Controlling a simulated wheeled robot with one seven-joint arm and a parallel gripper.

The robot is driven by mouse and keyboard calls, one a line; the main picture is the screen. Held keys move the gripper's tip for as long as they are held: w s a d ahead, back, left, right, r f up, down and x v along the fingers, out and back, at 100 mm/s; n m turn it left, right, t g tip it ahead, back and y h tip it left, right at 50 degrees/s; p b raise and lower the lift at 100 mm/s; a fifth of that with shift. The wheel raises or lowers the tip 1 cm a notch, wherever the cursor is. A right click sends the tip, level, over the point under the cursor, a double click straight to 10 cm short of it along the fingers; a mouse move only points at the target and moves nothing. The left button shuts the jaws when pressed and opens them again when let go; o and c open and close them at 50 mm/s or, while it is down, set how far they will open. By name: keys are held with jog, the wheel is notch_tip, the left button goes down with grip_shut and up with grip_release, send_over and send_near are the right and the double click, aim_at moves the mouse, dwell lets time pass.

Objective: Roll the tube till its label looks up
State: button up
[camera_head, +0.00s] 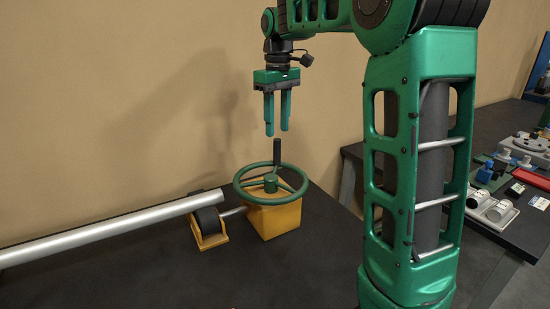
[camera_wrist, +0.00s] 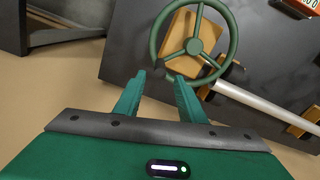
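The silver tube (camera_head: 110,229) lies on the left of the dark table, its right end over a black roller (camera_head: 208,221) in a yellow bracket. It also shows in the wrist view (camera_wrist: 265,104). No label shows on its visible side. A green three-spoked handwheel (camera_head: 270,183) sits on a yellow box (camera_head: 275,220), joined to the roller by a shaft. A black upright handle (camera_head: 277,152) stands on the wheel's far rim. My gripper (camera_head: 277,131) points down just above this handle, open and empty. The fingers also show in the wrist view (camera_wrist: 159,77), apart, beside the wheel's rim.
A tan wall stands close behind the table. A second dark table (camera_head: 490,235) at right holds several small parts and trays. An orange object with markings (camera_wrist: 298,6) shows at the wrist view's top right. The dark table's front is clear.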

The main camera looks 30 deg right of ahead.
aim_at(277, 156)
notch_tip(277, 156, down, 10)
jog(key=shift+f, duration=0.25)
dwell(0.4)
grip_shut()
